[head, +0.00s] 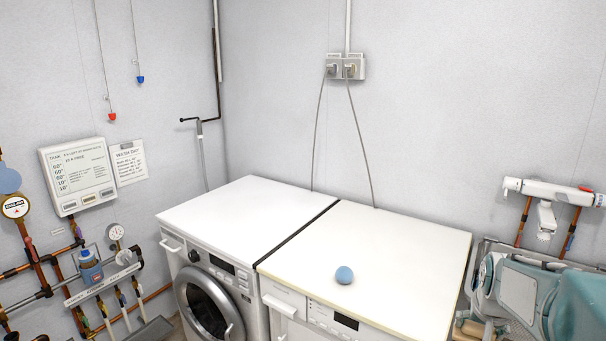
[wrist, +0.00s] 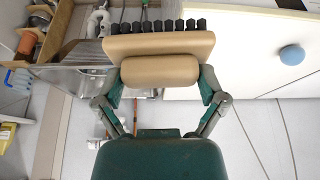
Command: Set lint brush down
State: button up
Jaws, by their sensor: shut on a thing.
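The lint brush (wrist: 158,47) shows in the wrist view as a beige block with a row of black bristle tufts along its far edge and a rounded beige handle part. My gripper (wrist: 160,76), dark green with grey links, is shut on that handle part, one finger at each side. In the head view, my grey and teal arm end fills the lower right corner, beside the right machine's edge. A beige bit of the brush (head: 467,329) shows there, mostly cut off. The brush is held away from the machine top.
Two white machines stand side by side, the left top (head: 247,212) bare. A blue ball (head: 344,275) rests near the front of the right top (head: 385,245), which is otherwise clear. A tap (head: 546,200) is on the wall at right. Pipes and gauges line the left wall.

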jog(key=w+a+f+n+y, duration=0.1)
jog(key=w+a+f+n, duration=0.1)
jog(key=w+a+f, duration=0.3)
jog(key=w+a+f+n, duration=0.2)
jog(key=a+f, duration=0.1)
jog(key=a, duration=0.5)
jog(key=w+a+f+n+y, duration=0.1)
jog(key=w+a+f+n, duration=0.1)
jog(key=w+a+f, duration=0.3)
jog(key=s+a+f, duration=0.1)
jog(key=s+f, duration=0.3)
jog(key=f, duration=0.5)
jog(key=shift+a+f+t, duration=0.2)
jog(key=shift+f+t, duration=0.1)
jog(key=shift+t, duration=0.1)
